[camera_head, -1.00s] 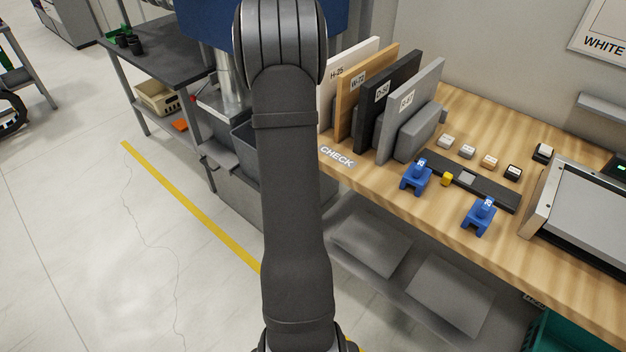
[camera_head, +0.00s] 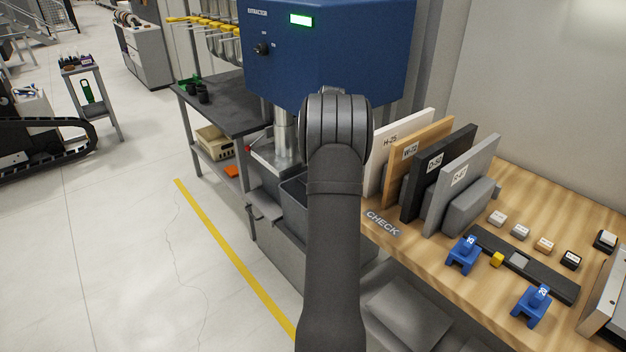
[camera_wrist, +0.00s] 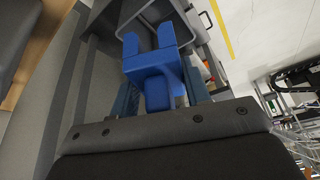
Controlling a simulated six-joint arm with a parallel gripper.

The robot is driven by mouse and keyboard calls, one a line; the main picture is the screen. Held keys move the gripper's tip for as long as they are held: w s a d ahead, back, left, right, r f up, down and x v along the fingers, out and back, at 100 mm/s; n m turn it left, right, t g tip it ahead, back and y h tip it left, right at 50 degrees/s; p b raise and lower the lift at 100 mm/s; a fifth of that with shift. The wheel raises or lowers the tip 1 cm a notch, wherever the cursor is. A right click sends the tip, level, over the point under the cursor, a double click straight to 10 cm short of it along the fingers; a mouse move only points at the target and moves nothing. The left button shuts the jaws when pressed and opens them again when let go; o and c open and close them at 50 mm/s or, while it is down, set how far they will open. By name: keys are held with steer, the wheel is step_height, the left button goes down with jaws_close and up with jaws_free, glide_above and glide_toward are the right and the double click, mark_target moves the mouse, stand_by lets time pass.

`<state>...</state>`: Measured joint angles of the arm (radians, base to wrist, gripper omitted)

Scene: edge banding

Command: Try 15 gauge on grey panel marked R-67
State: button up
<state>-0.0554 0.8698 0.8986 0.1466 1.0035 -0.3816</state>
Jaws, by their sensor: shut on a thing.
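The grey panel (camera_head: 478,165) stands upright at the right end of the panel row on the bench; its label is too small to read surely. My gripper (camera_wrist: 160,95) is shut on a blue gauge (camera_wrist: 153,72), which shows two prongs pointing away from the fingers. No number shows on it. In the head view my arm hides the gripper and the held gauge. Two other blue gauges, one (camera_head: 463,255) that seems marked 25 and one (camera_head: 531,305) marked 20, stand on the bench in front of the panels.
White (camera_head: 412,130), wood-coloured (camera_head: 432,135) and black (camera_head: 450,150) panels stand close beside the grey one. A dark strip (camera_head: 550,279) and several small sample blocks lie to the right. The blue extractor (camera_head: 365,45) stands behind my arm. The CHECK spot (camera_head: 383,223) is clear.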

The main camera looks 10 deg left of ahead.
steer(key=w+d+r, duration=0.2)
steer(key=d+r, duration=0.2)
steer(key=r, duration=0.3)
steer(key=w+d+r, duration=0.2)
steer(key=d+r, duration=0.3)
steer(key=r, duration=0.3)
steer(key=s+d+r+m+h, duration=0.1)
steer(key=s+d+r+m, duration=0.15)
steer(key=s+d, duration=0.4)
steer(key=s+d+r+m+h, duration=0.15)
steer(key=s+d+m, duration=0.25)
steer(key=d, duration=0.6)
steer(key=s+d+r+m+g+h, duration=0.1)
steer(key=s+d+m, duration=0.2)
steer(key=s+d, duration=0.3)
steer(key=s+d+r+m+h, duration=0.1)
steer(key=s+d+m+h, duration=0.2)
steer(key=s, duration=0.5)
steer(key=shift+m+y, duration=0.45)
steer(key=shift+y, duration=0.3)
steer(key=shift+s+f, duration=0.2)
steer(key=shift+f, duration=2.85)
steer(key=shift+f, duration=0.45)
steer(key=shift+r, duration=0.1)
step_height(320, 180, up, 7)
